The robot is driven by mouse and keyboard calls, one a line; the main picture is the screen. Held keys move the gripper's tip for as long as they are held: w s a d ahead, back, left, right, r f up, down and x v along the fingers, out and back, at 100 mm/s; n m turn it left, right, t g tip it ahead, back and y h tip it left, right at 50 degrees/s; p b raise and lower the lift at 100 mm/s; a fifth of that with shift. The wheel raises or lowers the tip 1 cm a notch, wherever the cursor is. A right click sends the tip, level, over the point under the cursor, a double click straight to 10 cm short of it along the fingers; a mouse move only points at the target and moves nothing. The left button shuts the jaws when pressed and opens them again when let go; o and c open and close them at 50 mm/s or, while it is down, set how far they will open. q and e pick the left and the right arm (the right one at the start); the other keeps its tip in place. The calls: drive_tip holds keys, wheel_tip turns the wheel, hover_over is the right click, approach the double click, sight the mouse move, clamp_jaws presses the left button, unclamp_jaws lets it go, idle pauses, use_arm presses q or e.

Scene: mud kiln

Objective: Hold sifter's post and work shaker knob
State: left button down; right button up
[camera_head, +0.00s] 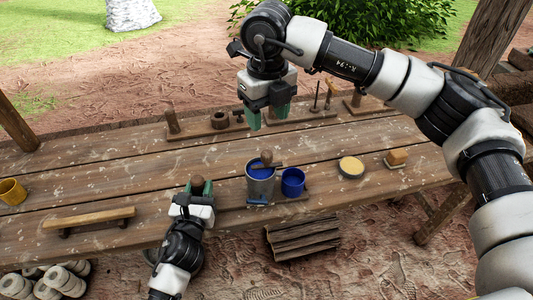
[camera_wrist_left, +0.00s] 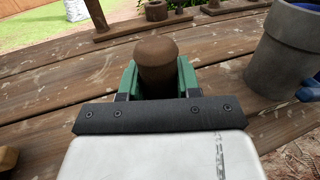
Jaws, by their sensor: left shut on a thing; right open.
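My left gripper (camera_head: 200,188) is shut on a brown wooden post (camera_head: 198,183) with a rounded top, at the table's front edge. In the left wrist view the post (camera_wrist_left: 157,62) stands between the green fingers. To its right, a grey container (camera_head: 260,190), likely the sifter, has a blue inside and stands at the front; it also shows in the wrist view (camera_wrist_left: 278,58). A round brown knob (camera_head: 266,157) sits at its top on a dark bar. My right gripper (camera_head: 267,114) is open and empty above the back of the table, away from the knob.
A blue cup (camera_head: 292,184) stands right of the grey container. A round dish (camera_head: 351,167) and orange block (camera_head: 397,157) lie farther right. Wooden racks (camera_head: 207,129) line the back. A wooden bar (camera_head: 90,218) and yellow mug (camera_head: 12,191) are at left.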

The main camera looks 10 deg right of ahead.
sight(266, 152)
drive_tip(key=shift+w+a+f+m, duration=0.1)
drive_tip(key=shift+f+m, duration=0.35)
drive_tip(key=shift+m, duration=0.45)
wheel_tip(266, 152, down, 11)
drive_tip(key=shift+f, duration=0.1)
